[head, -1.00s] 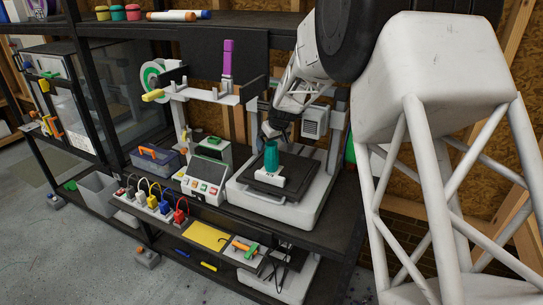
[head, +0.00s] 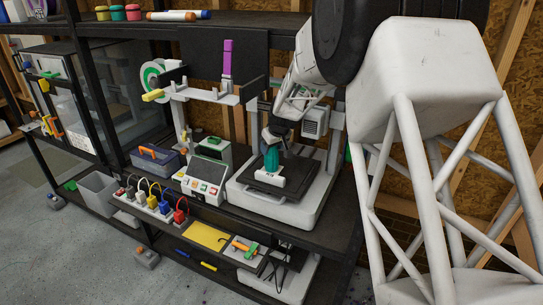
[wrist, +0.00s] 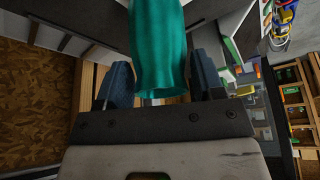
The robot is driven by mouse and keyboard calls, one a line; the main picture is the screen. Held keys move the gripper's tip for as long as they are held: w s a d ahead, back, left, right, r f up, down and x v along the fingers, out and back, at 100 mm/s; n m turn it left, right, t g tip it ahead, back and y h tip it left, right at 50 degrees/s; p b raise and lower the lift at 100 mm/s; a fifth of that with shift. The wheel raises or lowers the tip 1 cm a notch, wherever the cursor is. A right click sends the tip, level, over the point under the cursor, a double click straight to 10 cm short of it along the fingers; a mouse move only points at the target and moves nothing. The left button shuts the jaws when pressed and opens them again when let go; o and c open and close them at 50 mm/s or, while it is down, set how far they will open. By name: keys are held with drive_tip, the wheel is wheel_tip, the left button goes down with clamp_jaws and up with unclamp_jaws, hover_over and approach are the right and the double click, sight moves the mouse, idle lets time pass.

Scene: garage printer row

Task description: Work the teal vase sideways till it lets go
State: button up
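The teal vase (head: 271,158) stands on the dark bed of the printer (head: 290,176), with a pale block (head: 270,181) at its front. My gripper (head: 276,138) is down at the vase's upper part. In the wrist view the vase (wrist: 160,45) lies between my two blue-grey fingers (wrist: 162,80), one on each side. The fingers look open, with a narrow gap at the right finger; contact on the left is unclear. The vase looks upright, and its foot is hidden in the wrist view.
A control box with a screen (head: 205,178) and a blue-grey bin (head: 155,160) stand left of the printer. The printer's uprights and my arm crowd the space behind and right of the vase.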

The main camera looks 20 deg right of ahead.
drive_tip(key=c, duration=0.4)
drive_tip(key=shift+c, duration=0.2)
drive_tip(key=shift+a, duration=0.2)
idle(0.6)
drive_tip(key=shift+d, duration=0.4)
idle(1.9)
drive_tip(key=shift+s+a, duration=0.1)
drive_tip(key=shift+a, duration=0.5)
idle(1.6)
